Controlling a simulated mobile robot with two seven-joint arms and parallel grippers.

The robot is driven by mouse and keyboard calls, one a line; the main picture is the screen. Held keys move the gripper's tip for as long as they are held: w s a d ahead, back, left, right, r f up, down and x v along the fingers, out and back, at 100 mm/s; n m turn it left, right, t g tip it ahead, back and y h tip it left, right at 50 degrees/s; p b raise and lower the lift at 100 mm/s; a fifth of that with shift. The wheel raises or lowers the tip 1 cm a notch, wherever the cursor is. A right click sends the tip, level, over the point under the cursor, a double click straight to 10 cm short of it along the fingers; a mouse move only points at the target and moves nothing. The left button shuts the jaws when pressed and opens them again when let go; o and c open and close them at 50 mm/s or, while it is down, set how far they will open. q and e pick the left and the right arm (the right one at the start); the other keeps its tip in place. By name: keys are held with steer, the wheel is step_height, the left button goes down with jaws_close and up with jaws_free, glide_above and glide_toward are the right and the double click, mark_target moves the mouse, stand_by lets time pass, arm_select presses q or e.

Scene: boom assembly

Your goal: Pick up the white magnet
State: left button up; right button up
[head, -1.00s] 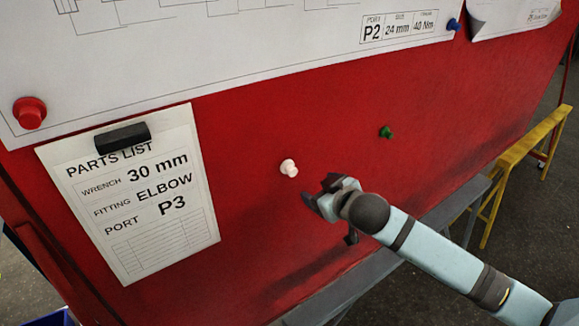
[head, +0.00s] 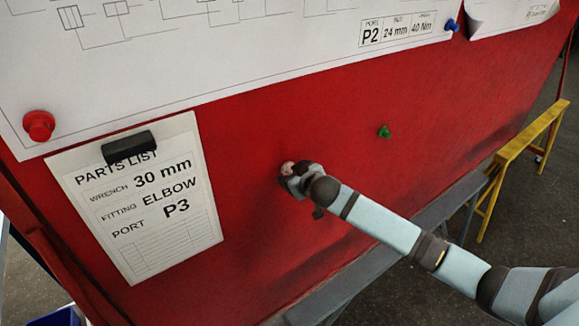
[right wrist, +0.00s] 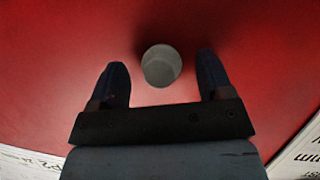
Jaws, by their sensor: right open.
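The white magnet (head: 287,167) is on the red board, partly hidden by my right gripper in the head view. In the right wrist view the magnet (right wrist: 161,66) shows as a pale round knob between the two fingertips, with a gap on each side. My right gripper (head: 289,177) is open at the magnet. Its two dark fingers also show in the right wrist view (right wrist: 161,76), pointing toward the red surface. My left gripper is not in view.
A green magnet (head: 384,131) is on the board to the right. A red magnet (head: 39,125) and a blue magnet (head: 451,25) hold the large drawing (head: 250,50). A black clip (head: 128,146) holds the parts list (head: 140,215). A grey ledge (head: 440,210) runs below.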

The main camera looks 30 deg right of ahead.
steer(key=shift+w+f, duration=0.15)
steer(key=shift+w, duration=0.2)
steer(key=c, duration=1)
steer(key=shift+s, duration=0.1)
